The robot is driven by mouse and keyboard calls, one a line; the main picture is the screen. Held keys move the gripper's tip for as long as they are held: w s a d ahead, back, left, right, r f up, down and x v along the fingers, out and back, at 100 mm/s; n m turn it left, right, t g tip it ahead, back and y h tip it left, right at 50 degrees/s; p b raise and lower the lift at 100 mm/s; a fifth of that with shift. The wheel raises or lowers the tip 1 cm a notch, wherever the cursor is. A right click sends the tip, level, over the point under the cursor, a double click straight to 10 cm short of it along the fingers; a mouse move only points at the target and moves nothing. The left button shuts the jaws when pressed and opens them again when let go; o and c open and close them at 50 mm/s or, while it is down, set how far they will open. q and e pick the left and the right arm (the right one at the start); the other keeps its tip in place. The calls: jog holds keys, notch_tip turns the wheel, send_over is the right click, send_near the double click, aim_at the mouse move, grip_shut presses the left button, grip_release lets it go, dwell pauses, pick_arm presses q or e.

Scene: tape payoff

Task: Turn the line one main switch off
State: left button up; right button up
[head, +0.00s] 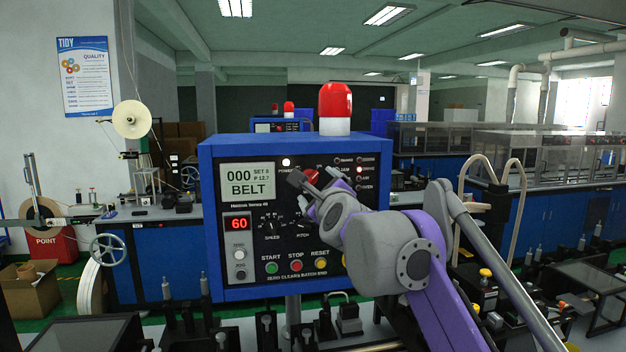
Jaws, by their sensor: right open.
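The blue control box (205,240) stands in the middle, with a dark front panel, a red beacon on top and a screen reading BELT. A red knob (311,175), which looks like the main switch, is near the panel's upper middle, right of a lit white lamp (286,162) by the POWER label. Its lower part is hidden by my right gripper, and its setting cannot be read. My right gripper (315,180) is open in front of the panel, its fingertips on either side of the knob in the picture. Contact cannot be told. My left gripper is not in view.
Green, red and yellow buttons (296,267) line the panel's bottom, and dials (268,225) sit above them. My right arm covers the panel's lower right. A tape reel (132,119) and handwheel (108,249) stand left. Black fixtures fill the bench below.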

aim_at(311, 179)
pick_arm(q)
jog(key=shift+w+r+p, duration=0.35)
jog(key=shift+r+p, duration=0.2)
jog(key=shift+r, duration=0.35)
pick_arm(e)
jog(key=shift+w+a, duration=0.25)
jog(key=shift+w, duration=1.05)
jog(key=shift+w+a, duration=0.25)
jog(key=shift+w, duration=1.05)
jog(key=c, duration=1.4)
